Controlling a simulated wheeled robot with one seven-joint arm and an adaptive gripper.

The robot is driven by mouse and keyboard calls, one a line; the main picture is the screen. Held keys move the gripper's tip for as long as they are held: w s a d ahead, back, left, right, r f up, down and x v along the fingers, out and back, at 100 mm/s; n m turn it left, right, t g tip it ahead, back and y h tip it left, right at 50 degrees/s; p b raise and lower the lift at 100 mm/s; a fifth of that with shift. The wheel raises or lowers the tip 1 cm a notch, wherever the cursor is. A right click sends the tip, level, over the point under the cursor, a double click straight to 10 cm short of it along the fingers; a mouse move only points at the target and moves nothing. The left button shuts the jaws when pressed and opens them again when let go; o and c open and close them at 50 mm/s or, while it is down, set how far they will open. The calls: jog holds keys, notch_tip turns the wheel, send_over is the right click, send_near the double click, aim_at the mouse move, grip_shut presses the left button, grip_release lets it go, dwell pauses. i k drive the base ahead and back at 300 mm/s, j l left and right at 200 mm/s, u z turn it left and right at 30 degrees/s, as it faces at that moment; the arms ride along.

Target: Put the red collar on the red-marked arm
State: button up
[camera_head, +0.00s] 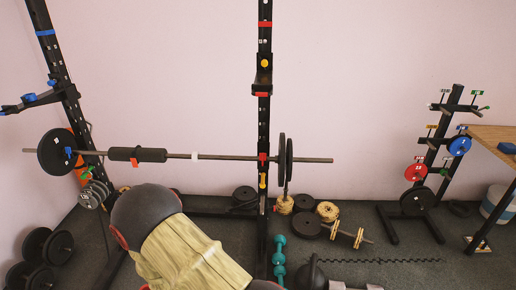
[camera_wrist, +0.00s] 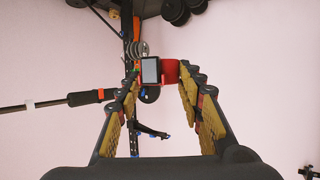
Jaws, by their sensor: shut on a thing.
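In the wrist view my gripper (camera_wrist: 160,73) is shut on the red collar (camera_wrist: 172,70), which sits between its fingertips with a dark, grey-faced block on its left part. In the head view my arm covers the lower left middle, and the collar cannot be made out there. The right rack upright (camera_head: 264,130) carries red bands and a red-marked holder (camera_head: 262,90). A barbell (camera_head: 225,157) crosses the rack, with a red mark near its right plates and a blue mark near its left plate. Which part is the red-marked arm I cannot tell for sure.
The left upright (camera_head: 50,48) has blue marks and a side arm. A plate stand (camera_head: 424,170) with a red plate (camera_head: 416,172) and a blue plate (camera_head: 459,145) is at the right, beside a wooden table (camera_head: 495,133). Teal dumbbells (camera_head: 279,260) and loose plates lie on the floor.

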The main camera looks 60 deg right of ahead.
aim_at(263, 82)
jog(key=i+z, duration=0.2)
jog(key=z, duration=1.7)
